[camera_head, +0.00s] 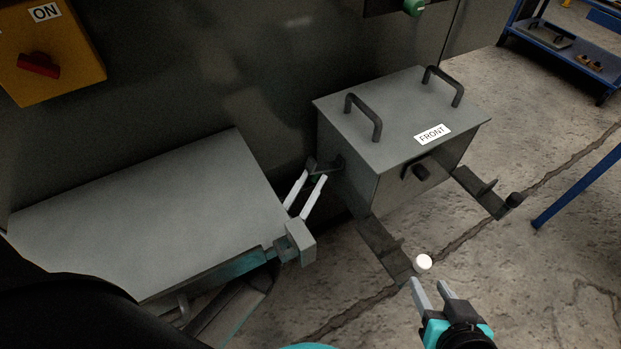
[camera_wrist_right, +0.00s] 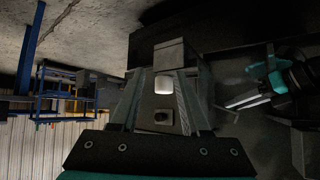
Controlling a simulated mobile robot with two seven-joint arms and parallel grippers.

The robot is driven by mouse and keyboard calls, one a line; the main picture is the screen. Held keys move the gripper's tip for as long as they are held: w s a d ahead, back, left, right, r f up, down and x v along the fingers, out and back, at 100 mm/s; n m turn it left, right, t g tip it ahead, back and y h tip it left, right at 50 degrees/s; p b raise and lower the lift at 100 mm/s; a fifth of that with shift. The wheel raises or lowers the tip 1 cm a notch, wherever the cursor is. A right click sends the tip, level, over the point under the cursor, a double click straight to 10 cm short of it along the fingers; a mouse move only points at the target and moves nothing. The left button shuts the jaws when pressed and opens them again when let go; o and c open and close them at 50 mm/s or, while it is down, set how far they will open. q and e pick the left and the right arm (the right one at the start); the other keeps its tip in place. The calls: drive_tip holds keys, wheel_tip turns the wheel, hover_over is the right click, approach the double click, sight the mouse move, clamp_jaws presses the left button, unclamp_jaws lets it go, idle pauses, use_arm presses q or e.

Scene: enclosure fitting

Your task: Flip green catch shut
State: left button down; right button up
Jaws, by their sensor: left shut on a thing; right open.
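The grey enclosure box (camera_head: 370,110) stands in the head view, with a "FRONT" label (camera_head: 432,133) on its lid. The green catch (camera_head: 321,172) is a small dark-green piece on its left side, partly hidden by my left gripper. My left gripper (camera_head: 313,178) has pale fingers reaching the catch and is shut on it. The catch's exact angle is too small and dark to tell. My right gripper (camera_head: 430,285) is open and empty in front of the box.
Two rails, left (camera_head: 385,248) and right (camera_head: 483,190), stick out from the box front. A black knob (camera_head: 416,172) is on its front face. Two dark handles stand on the lid. A dark wall is behind; a blue shelf (camera_head: 560,55) stands at the back right.

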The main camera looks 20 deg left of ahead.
use_arm(q)
drive_tip(key=shift+r, duration=0.1)
use_arm(e)
drive_tip(key=shift+s+d+r+g+h, duration=0.25)
drive_tip(key=shift+s+d+g, duration=0.2)
drive_tip(key=shift+d, duration=0.25)
use_arm(q)
drive_tip(key=c, duration=0.7)
unclamp_jaws()
use_arm(e)
drive_tip(key=shift+w, duration=0.1)
use_arm(q)
drive_tip(key=shift+p, duration=0.3)
drive_tip(key=shift+s+a, duration=0.1)
drive_tip(key=shift+s, duration=0.4)
drive_tip(key=shift+p+v, duration=1.05)
drive_tip(key=shift+v, duration=6.1)
use_arm(e)
drive_tip(key=shift+s+d+r+m+g+h, duration=0.2)
drive_tip(key=shift+s+d+g+h, duration=0.25)
drive_tip(key=shift+s+d+g, duration=0.55)
drive_tip(key=shift+s+d+r+m+g+h, duration=0.15)
drive_tip(key=shift+s+d+g+h, duration=0.25)
drive_tip(key=shift+s+d+g, duration=0.55)
drive_tip(key=shift+o, duration=0.2)
